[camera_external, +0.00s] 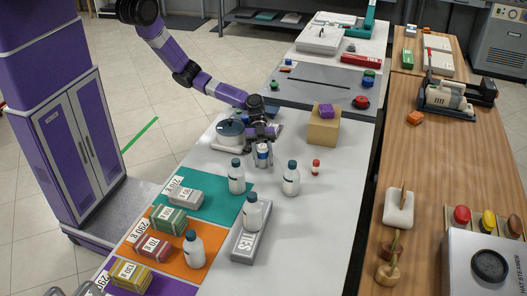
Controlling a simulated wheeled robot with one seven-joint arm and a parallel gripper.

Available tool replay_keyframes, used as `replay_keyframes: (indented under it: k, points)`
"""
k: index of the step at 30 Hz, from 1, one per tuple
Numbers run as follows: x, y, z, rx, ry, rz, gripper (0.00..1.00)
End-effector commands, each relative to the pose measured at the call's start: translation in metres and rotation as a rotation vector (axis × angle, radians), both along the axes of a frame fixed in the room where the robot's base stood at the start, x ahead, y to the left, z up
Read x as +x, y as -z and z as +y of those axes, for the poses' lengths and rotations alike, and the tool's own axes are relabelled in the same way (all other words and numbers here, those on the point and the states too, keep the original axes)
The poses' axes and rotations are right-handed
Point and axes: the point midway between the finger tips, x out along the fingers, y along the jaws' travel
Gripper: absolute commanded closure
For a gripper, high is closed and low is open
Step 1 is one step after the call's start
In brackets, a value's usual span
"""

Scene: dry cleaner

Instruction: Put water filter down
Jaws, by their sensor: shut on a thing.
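My gripper (262,143) points down over the white table (335,195). It is shut on a small white and blue cylinder (262,156), which I take to be the water filter. The cylinder is upright, and its top is hidden by the fingers. Its lower end is at or just above the table top; I cannot tell whether it touches.
White bottles with dark caps (237,178) stand close in front, one on a grey TIES box (250,240). A round pot (230,131) is to the left. A cardboard box (323,126) with a purple block is to the right. Clear table lies front right.

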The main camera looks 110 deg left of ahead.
Motion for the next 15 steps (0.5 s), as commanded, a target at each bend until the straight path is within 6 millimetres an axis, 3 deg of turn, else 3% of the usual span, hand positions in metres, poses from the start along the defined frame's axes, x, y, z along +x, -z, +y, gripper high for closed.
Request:
replay_keyframes:
  k: [7,8,9,11,15]
  points:
    - [-0.0004,0.0031,-0.0004,0.001,0.002,0.001,1.00]
    - [-0.0004,0.0028,-0.0006,0.001,0.002,0.001,0.59]
    - [-0.0004,0.0025,-0.0006,0.000,0.002,0.001,0.51]
    - [-0.0003,0.0024,-0.0006,0.000,0.002,0.001,0.41]
    - [-0.0002,0.0023,-0.0005,0.000,0.001,0.000,0.41]
